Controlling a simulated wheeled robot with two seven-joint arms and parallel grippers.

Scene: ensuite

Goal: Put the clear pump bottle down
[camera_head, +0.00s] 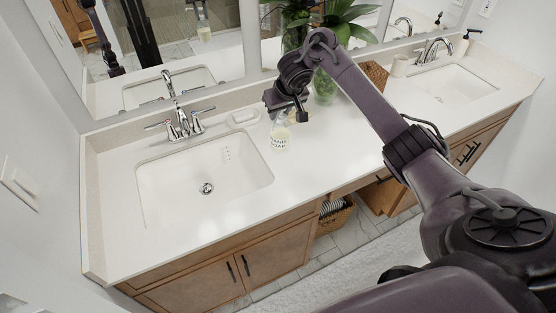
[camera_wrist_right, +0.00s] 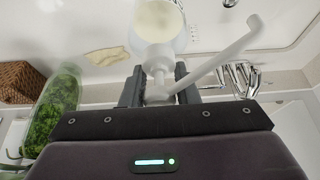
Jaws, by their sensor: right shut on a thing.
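The clear pump bottle (camera_head: 280,134) stands upright at the right of the near sink, on or just above the white counter (camera_head: 330,165); I cannot tell if its base touches. It holds a pale liquid and has dark lettering. My right gripper (camera_head: 282,113) is above it, shut on its upper part. In the right wrist view my right gripper (camera_wrist_right: 160,92) has its fingers on either side of the white pump neck. The bottle's pale body (camera_wrist_right: 158,22) and its long white spout show there. My left gripper is not in view.
The near sink (camera_head: 205,180) with a chrome faucet (camera_head: 182,120) lies left of the bottle. A soap dish (camera_head: 243,119) is close behind it. A green-filled glass vase (camera_head: 324,87) stands to the right, with a woven basket (camera_head: 375,76) beyond. The counter front is clear.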

